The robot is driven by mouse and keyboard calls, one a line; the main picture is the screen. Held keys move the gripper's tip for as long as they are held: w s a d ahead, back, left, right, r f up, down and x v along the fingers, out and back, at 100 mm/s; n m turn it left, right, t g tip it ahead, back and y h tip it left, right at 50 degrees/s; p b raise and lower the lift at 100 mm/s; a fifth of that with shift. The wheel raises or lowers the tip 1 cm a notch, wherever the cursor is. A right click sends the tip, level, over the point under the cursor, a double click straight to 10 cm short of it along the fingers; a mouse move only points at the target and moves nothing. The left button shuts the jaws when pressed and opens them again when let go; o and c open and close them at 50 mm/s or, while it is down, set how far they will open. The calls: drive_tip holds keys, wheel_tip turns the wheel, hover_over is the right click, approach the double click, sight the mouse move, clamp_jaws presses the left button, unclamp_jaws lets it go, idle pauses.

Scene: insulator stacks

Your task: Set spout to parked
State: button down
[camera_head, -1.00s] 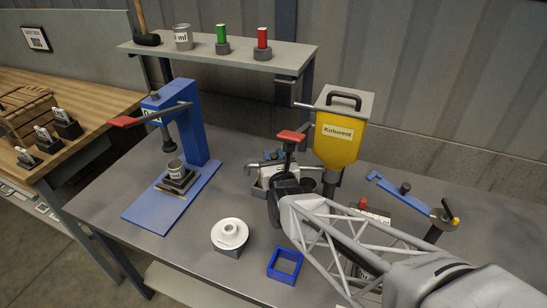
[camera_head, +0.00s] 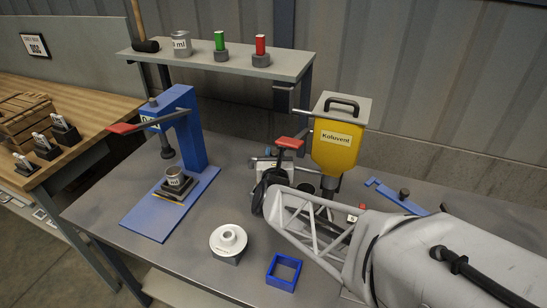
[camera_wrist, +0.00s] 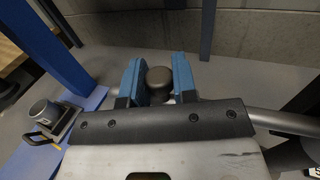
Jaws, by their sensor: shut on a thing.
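In the head view, the yellow hopper (camera_head: 335,147) labelled Kolovent stands behind my arm, with a grey nozzle below it. My gripper (camera_head: 268,153) is left of the hopper, largely hidden by my wrist. In the wrist view, my gripper (camera_wrist: 160,75) has its blue fingers shut on a dark rounded knob (camera_wrist: 159,77). A grey metal tube (camera_wrist: 290,121) runs sideways behind the gripper; it may be the spout. I cannot tell how the knob joins it. A red paddle handle (camera_head: 289,142) rises just right of my gripper.
A blue press (camera_head: 187,125) with a grey cup (camera_head: 175,178) stands left. A white flanged part (camera_head: 228,238) and a blue square frame (camera_head: 284,271) lie in front. A blue lever arm (camera_head: 390,194) is at right, partly behind my arm. A shelf (camera_head: 215,58) spans the back.

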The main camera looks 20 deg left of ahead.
drive_tip(key=shift+w+r+h, duration=0.1)
drive_tip(key=shift+w+h, duration=0.2)
drive_tip(key=c, duration=0.9)
unclamp_jaws()
drive_tip(key=shift+s, duration=0.1)
drive_tip(key=v, duration=0.7)
drive_tip(key=shift+s, duration=0.3)
drive_tip(key=shift+d, duration=0.1)
